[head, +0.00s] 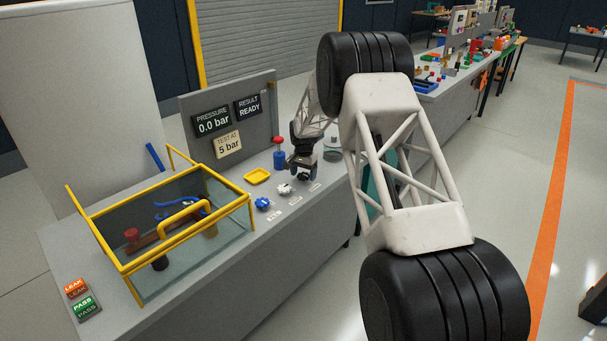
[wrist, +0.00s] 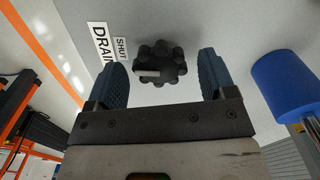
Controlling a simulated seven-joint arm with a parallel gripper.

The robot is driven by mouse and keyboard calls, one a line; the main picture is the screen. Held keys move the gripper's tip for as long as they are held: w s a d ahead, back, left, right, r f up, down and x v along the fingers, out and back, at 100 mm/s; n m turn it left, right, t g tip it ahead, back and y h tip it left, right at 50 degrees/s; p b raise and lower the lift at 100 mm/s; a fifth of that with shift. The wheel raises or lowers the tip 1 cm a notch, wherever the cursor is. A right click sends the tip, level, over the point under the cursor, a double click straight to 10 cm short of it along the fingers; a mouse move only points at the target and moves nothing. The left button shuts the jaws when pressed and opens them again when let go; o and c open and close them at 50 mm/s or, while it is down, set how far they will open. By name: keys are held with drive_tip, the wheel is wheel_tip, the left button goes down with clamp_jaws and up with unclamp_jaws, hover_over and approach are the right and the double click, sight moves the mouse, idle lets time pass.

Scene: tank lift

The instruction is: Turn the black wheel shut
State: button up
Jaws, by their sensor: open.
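The black wheel (wrist: 165,55), a lobed knob with a pale bar mark (wrist: 148,73) on it, sits on the grey bench surface in the wrist view. My gripper (wrist: 160,75) is open, with one blue-grey finger on each side of the wheel and a visible gap to each. The pale bar points towards the left finger. White labels reading DRAIN (wrist: 102,45) and SHUT (wrist: 121,48) lie left of the wheel. In the head view my gripper (head: 303,172) is low over the bench, and I cannot clearly make out the wheel beneath it.
A blue cylinder (wrist: 287,85) stands right of my gripper; the head view shows it with a red top (head: 278,140). Displays read 0.0 bar and READY.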

sight(304, 174)
drive_tip(key=shift+r, duration=3.85)
drive_tip(key=shift+s+d+r, duration=0.15)
drive_tip(key=shift+s+r, duration=0.15)
drive_tip(key=shift+r, duration=0.2)
drive_tip(key=s+d+r+n, duration=0.1)
drive_tip(key=s+d+r, duration=0.2)
drive_tip(key=s+r, duration=0.65)
drive_tip(key=s+d+r+n+t, duration=0.15)
drive_tip(key=s+r, duration=0.45)
drive_tip(key=s, duration=0.6)
drive_tip(key=s+d+r+n, duration=0.1)
drive_tip(key=s+d+r, duration=0.2)
drive_tip(key=s+r, duration=0.65)
drive_tip(key=s+d+f+n, duration=0.1)
drive_tip(key=s+d+f, duration=0.1)
drive_tip(key=s, duration=1.7)
drive_tip(key=s+d+f+n+t, duration=0.1)
drive_tip(key=s+d+f, duration=0.1)
drive_tip(key=s, duration=1.6)
drive_tip(key=shift+s+d+f, duration=0.15)
drive_tip(key=shift+s, duration=0.2)
